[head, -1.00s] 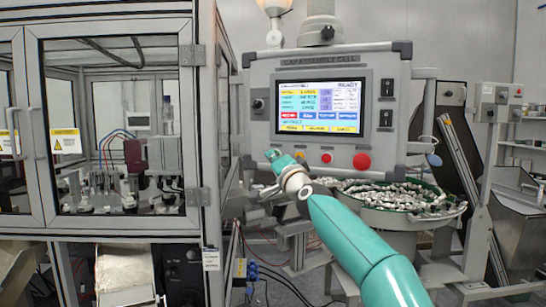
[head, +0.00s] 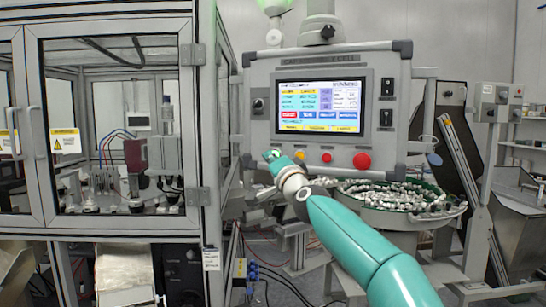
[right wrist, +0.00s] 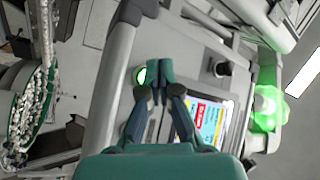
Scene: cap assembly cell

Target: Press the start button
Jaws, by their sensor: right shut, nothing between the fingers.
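The control panel (head: 260,70) stands in the middle of the head view with its screen (head: 320,108) on. The start button shows as a lit green disc (right wrist: 141,76) in the right wrist view. In the head view my right gripper (head: 273,156) largely covers it, at the left end of the button row. My right gripper (right wrist: 160,72) is shut and empty, its fingertips at the panel face right beside the green disc. I cannot tell whether they touch it. My left gripper is not in view.
An amber button (head: 299,156), a red button (head: 326,157) and a larger red knob (head: 361,160) sit right of my gripper. A green-lit lamp (head: 272,6) is above the panel. A bowl of caps (head: 395,197) stands below right; the glazed machine enclosure (head: 110,125) is left.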

